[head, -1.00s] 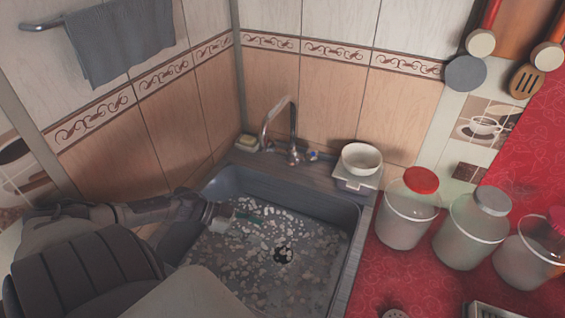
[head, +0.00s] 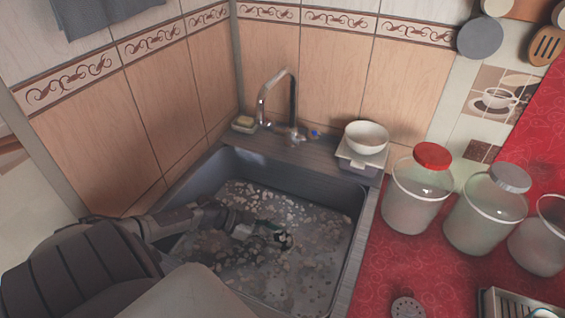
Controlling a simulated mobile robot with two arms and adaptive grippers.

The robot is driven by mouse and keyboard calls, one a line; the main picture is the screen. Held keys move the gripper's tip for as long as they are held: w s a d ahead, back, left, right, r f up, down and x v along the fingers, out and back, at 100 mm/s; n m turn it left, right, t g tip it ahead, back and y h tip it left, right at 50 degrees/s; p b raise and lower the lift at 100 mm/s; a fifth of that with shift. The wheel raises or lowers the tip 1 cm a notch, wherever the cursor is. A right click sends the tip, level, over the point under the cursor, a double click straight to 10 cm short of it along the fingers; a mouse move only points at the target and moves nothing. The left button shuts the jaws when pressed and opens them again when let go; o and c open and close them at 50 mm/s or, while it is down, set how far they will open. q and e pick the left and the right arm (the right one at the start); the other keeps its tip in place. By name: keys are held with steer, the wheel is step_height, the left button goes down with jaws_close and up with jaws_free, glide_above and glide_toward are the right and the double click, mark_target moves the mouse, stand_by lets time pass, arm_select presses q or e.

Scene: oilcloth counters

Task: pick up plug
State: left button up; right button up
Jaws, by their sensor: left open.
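My left arm reaches into the dark sink (head: 208,180) from the left. My left gripper (head: 274,232) is low inside the sink, open, over the middle of the speckled floor, with its fingertips pointing right. A round dark patch with pale spots lies on the sink floor at the fingertips. It is mostly covered by the gripper, and I cannot tell whether it is the plug or the drain. I see nothing clearly held. No other plug shows clearly. My right gripper is not in view.
A curved faucet (head: 292,100) stands behind the sink, with a soap dish (head: 244,125) to its left and a white bowl (head: 367,137) to its right. Several jars, one with a red lid (head: 432,156), stand on the red counter (head: 385,270). Tiled walls close off the back.

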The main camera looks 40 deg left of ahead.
arm_select(q)
steer(key=shift+w+d+f, duration=0.25)
steer(key=shift+w+d, duration=0.05)
steer(key=shift+d, duration=0.05)
jaws_close()
steer(key=shift+r, duration=0.1)
